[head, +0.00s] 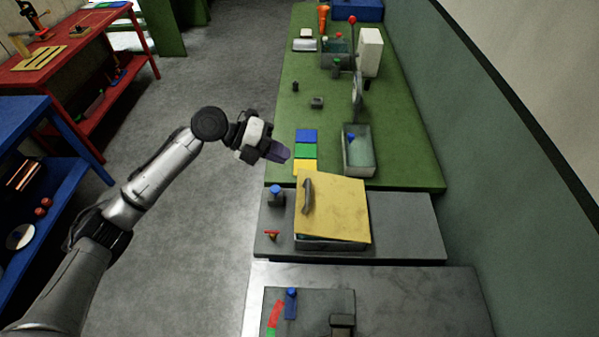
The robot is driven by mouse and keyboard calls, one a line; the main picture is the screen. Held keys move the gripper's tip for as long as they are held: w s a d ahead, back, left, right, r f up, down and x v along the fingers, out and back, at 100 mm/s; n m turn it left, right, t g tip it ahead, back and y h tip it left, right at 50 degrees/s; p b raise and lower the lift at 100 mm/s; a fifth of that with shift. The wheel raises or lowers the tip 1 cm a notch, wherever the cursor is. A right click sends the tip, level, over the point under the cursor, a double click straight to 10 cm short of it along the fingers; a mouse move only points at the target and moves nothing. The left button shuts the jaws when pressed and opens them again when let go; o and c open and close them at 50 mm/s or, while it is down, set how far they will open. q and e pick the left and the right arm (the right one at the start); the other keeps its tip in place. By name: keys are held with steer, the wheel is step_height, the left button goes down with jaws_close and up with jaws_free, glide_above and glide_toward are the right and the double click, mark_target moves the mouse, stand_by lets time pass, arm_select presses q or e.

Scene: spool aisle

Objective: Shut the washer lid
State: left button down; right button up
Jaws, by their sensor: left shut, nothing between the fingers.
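The washer is a grey box (330,244) on the grey bench, with a yellow lid (338,208) over it. The lid has a dark curved handle (308,194) near its left edge. The lid looks tilted relative to the box, and a strip of the box's inside shows below its near left edge. How wide the gap is, I cannot tell. My left gripper (285,153) is shut and empty, beyond the lid and to its left, beside the coloured squares and apart from the handle. My right gripper is out of view.
A blue-topped knob (276,194) and a red-topped tap (271,235) stand left of the washer. Blue, green and yellow squares (306,150) and a clear-walled tray (359,165) lie on the green bench (410,165) beyond. The floor (200,240) to the left is clear.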

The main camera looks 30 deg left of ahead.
arm_select(q)
step_height(320, 180, up, 2)
steer(key=w+d+p, duration=0.1)
steer(key=p, duration=0.1)
steer(key=n+g+y, duration=0.1)
steer(key=n+y, duration=0.2)
steer(key=n, duration=1.6)
glide_above(303, 199)
step_height(303, 199, down, 13)
step_height(303, 199, down, 3)
steer(key=shift+d+f, duration=0.1)
steer(key=shift+f, duration=0.85)
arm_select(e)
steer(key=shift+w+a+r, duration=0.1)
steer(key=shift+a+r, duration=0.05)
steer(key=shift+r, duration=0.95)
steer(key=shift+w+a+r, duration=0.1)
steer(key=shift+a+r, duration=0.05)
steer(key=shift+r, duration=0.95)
arm_select(q)
steer(key=shift+f, duration=0.1)
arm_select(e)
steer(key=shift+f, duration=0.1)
